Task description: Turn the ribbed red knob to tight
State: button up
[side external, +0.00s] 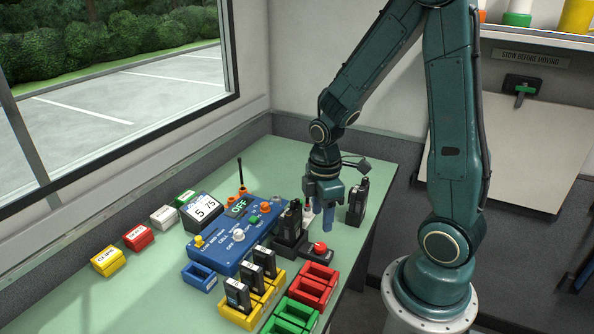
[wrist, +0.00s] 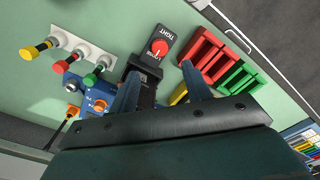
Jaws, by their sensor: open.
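The red knob (side external: 320,247) sits on a small dark base at the front right of the blue panel. In the wrist view the red knob (wrist: 157,48) shows a pale mark on its face, with the words TIGHT and LOOSE beside it. I cannot make out its ribs or exactly which word the mark points to. My gripper (side external: 319,212) is open and points down, behind the knob and above the table, apart from it. In the wrist view the fingers of my gripper (wrist: 161,85) are spread, with the knob beyond their tips.
A black radio (side external: 291,220) stands in a dark charger close left of my gripper. Another radio (side external: 357,203) stands at right. The blue panel (side external: 225,262) lies left. Red trays (side external: 313,287) and green trays lie in front. Yellow, red and green levers (wrist: 62,67) stand on a white plate.

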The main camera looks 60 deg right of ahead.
aim_at(320, 246)
jog(key=shift+f, duration=4.5)
jog(key=c, duration=1)
